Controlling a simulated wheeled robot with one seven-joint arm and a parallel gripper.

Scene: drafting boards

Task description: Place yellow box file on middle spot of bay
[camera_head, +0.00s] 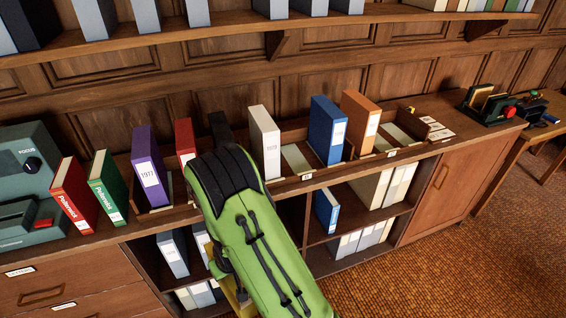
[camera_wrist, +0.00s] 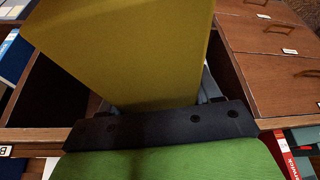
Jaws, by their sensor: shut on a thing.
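The yellow box file (camera_wrist: 120,50) fills the upper middle of the wrist view, shut between the fingers of my gripper (camera_wrist: 160,98). In the head view only slivers of yellow (camera_head: 242,298) show beside my green arm, low in front of the cabinet. The counter holds a row of bays. One bay has a white file (camera_head: 265,142) on its left, a pale green empty spot (camera_head: 296,160) in the middle and a blue file (camera_head: 327,130) on its right. Another holds a purple file (camera_head: 149,165) and a red file (camera_head: 185,142); my arm hides part of it.
An orange file (camera_head: 360,120) stands right of the blue one, beside another pale empty spot (camera_head: 396,134). Red (camera_head: 73,195) and green (camera_head: 107,190) binders stand at left. Shelves below hold files, including a blue one (camera_head: 327,211). An upper shelf (camera_head: 230,25) overhangs the counter.

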